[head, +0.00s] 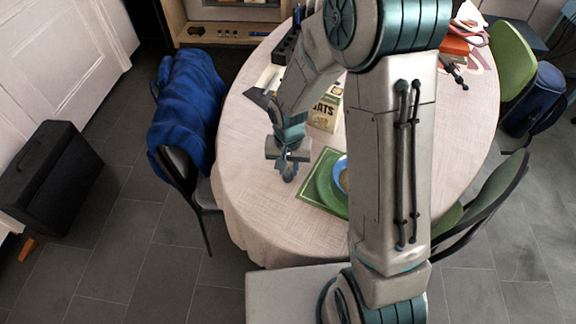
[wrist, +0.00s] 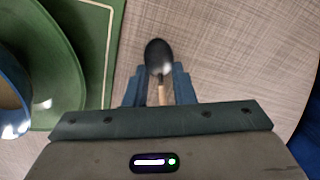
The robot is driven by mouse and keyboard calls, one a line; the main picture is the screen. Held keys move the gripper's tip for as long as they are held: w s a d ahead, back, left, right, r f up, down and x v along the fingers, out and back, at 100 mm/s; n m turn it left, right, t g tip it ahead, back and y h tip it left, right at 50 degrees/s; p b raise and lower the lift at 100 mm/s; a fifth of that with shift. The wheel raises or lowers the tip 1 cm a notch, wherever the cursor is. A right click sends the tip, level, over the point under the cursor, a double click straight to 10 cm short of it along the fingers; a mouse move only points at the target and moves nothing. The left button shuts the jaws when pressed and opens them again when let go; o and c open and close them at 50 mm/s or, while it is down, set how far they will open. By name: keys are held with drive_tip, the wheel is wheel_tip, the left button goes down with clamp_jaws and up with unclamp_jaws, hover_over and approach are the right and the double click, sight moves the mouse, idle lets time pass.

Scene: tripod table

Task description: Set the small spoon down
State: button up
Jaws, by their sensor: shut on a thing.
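My gripper (head: 289,175) is over the left part of the round table (head: 255,215), beside a green placemat (head: 309,190). In the wrist view my gripper (wrist: 159,85) is shut on the small spoon (wrist: 158,57). The spoon has a dark, shiny bowl that points away from my gripper and a light brown handle between the fingers. The cloth shows beneath the spoon; I cannot tell whether the spoon touches it. The spoon cannot be made out in the head view.
A green plate (head: 325,187) and a blue-rimmed bowl (head: 341,172) are on the placemat, partly behind my arm. An oats box (head: 325,112) stands behind. A dark tray (head: 287,47) is farther back. A chair with a blue cloth (head: 187,105) is left. Cloth near the front-left edge is clear.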

sight(289, 172)
drive_tip(key=o, duration=1)
drive_tip(key=shift+f, duration=0.15)
drive_tip(key=shift+c, duration=0.2)
wheel_tip(289, 172, up, 12)
drive_tip(key=r, duration=0.1)
drive_tip(key=s+d+r+n+t, duration=0.1)
drive_tip(key=s+d+r, duration=0.3)
drive_tip(key=s, duration=0.3)
drive_tip(key=s+d+r+n+t, duration=0.1)
drive_tip(key=s+d+r, duration=0.3)
drive_tip(key=s+d, duration=0.2)
drive_tip(key=shift+s+r+t+p, duration=0.2)
drive_tip(key=shift+s+t+p, duration=0.1)
drive_tip(key=shift+s+p, duration=0.2)
drive_tip(key=shift+w+p+v, duration=0.25)
drive_tip(key=shift+p+v, duration=0.85)
drive_tip(key=shift+v, duration=0.1)
